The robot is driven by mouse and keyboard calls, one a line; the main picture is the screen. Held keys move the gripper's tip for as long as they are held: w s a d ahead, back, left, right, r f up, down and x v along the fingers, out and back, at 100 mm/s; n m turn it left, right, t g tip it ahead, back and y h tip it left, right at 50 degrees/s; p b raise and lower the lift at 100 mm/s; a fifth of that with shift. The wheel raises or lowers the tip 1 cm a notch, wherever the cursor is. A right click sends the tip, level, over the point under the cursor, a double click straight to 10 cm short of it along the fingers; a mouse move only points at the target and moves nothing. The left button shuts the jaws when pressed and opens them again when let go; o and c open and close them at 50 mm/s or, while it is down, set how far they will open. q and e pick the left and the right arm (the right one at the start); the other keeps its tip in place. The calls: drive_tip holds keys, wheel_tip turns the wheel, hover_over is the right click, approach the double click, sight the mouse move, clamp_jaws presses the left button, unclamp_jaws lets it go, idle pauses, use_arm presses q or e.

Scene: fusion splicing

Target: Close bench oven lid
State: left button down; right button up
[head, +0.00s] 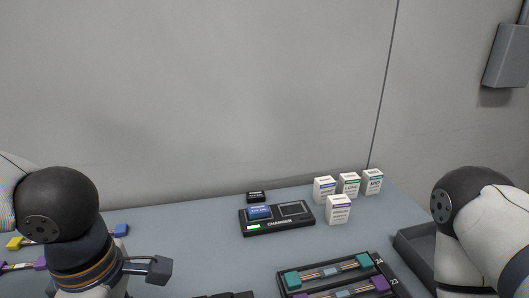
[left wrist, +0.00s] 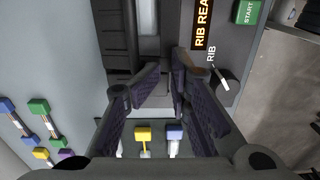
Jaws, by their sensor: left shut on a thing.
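The bench oven (left wrist: 232,48) shows in the left wrist view at top centre and right, with an orange "RIB REA…" display, a green START button and a small lever marked RIB. My left gripper (left wrist: 172,82) is over its near side, with its fingers shut on a thin dark part (left wrist: 178,96) that looks like the oven lid's edge or handle. The fingers hide most of this part, so I cannot tell how far the lid is open. The oven is not clear in the head view. My right gripper is out of view; only my right arm shows.
In the head view, a charger (head: 277,226) with a blue battery stands mid-table, and small white boxes (head: 339,209) stand behind right. A tray with purple and teal pieces (head: 328,273) lies at front right. Coloured fibre holders (left wrist: 39,106) lie left in the wrist view.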

use_arm(q)
drive_tip(key=shift+w+a, duration=0.1)
drive_tip(key=shift+w, duration=0.35)
drive_tip(key=shift+s+r, duration=0.15)
drive_tip(key=shift+r, duration=3.25)
